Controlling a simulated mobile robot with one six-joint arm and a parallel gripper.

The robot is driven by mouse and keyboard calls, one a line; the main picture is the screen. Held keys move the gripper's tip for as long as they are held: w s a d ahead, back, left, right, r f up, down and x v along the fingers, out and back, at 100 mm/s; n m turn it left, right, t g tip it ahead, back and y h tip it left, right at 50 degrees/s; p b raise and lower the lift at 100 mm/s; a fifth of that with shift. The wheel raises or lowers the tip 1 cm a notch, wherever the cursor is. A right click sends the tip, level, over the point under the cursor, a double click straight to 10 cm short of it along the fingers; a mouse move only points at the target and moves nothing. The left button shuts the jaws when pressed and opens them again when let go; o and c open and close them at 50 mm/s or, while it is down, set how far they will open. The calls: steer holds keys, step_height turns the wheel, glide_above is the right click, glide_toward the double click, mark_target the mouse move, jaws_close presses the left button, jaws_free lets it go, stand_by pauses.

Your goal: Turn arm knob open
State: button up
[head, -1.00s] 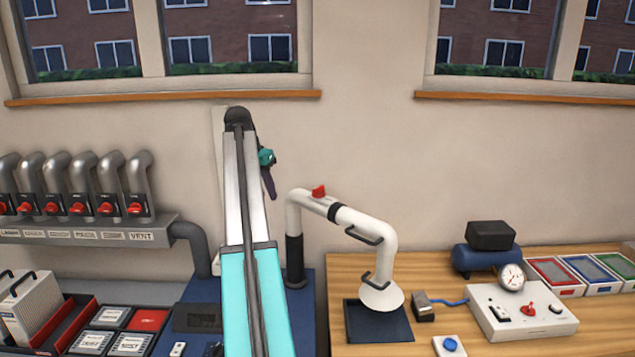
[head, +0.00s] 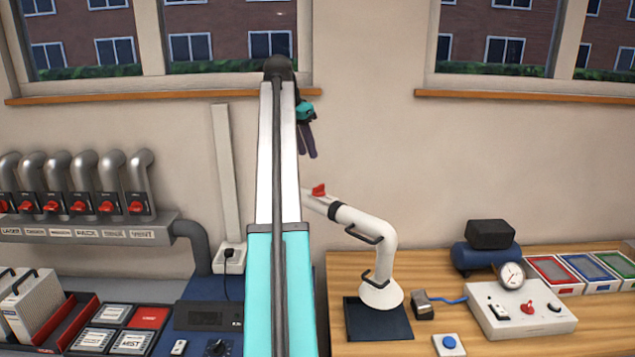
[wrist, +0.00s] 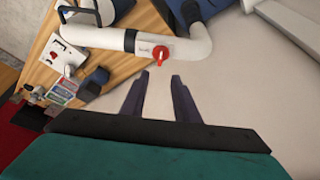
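The arm knob is a small red knob (head: 319,190) on top of the white extraction arm (head: 365,222), beside a black collar. In the wrist view the red knob (wrist: 160,53) sits on the white tube, just beyond my fingertips. My gripper (wrist: 160,80) has its two dark fingers apart with nothing between them. In the head view my gripper (head: 309,155) hangs above the knob and a little to its left, not touching it.
A wooden bench (head: 450,270) holds a control box (head: 522,308) with a gauge, a blue compressor (head: 486,258) and coloured trays (head: 588,272). Red-handled pipe valves (head: 80,207) stand at the left. The wall above the knob is clear.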

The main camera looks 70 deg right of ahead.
mark_target(318, 186)
steer(key=shift+p+x, duration=2.55)
steer(key=shift+x, duration=4.15)
jaws_close()
